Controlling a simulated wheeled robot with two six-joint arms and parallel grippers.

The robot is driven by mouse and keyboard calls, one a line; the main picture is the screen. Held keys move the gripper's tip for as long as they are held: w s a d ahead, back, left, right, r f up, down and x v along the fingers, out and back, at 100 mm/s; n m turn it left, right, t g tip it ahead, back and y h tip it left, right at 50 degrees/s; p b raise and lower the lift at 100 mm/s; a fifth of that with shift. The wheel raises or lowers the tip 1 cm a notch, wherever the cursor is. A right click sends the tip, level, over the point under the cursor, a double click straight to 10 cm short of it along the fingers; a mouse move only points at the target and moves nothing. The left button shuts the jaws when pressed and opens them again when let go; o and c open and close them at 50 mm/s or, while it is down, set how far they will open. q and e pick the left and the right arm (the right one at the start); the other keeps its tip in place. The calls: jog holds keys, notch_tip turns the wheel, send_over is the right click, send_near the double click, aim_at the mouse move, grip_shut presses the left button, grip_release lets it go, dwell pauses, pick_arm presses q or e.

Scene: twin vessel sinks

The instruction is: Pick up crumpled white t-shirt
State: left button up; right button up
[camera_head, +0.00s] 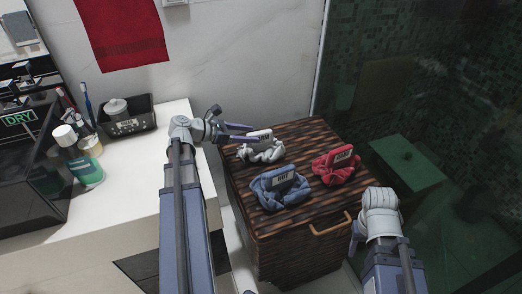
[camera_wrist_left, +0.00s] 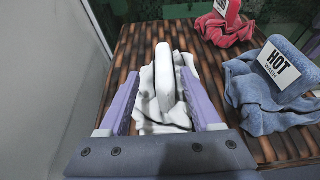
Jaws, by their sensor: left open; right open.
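The crumpled white t-shirt (camera_head: 262,152) lies on the wooden slatted lid of a hamper, near its back left, with a small white label card (camera_head: 259,137) standing at it. My left gripper (camera_head: 246,133) is open and reaches over the counter's right side to the shirt. In the left wrist view the shirt (camera_wrist_left: 166,95) lies between and just beyond the two purple fingers of my left gripper (camera_wrist_left: 158,108), which are spread apart; whether they touch the cloth I cannot tell. My right gripper (camera_head: 355,240) is at the lower right, away from the shirt, its fingers mostly hidden.
On the same hamper (camera_head: 300,240) lie a crumpled blue cloth (camera_head: 281,192) with a card reading HOT and a red cloth (camera_head: 335,170) with a card. The white counter (camera_head: 120,190) holds a black tray (camera_head: 127,118) and bottles. A wall stands behind the hamper.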

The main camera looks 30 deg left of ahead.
aim_at(263, 135)
pick_arm(q)
jog(key=shift+d+r+b+x, duration=0.15)
jog(key=shift+b+x, duration=0.25)
jog(key=shift+x, duration=0.9)
jog(key=shift+d+r+b+x, duration=0.1)
jog(key=shift+b+x, duration=0.25)
jog(key=shift+x, duration=1)
jog(key=shift+s, duration=0.2)
grip_shut()
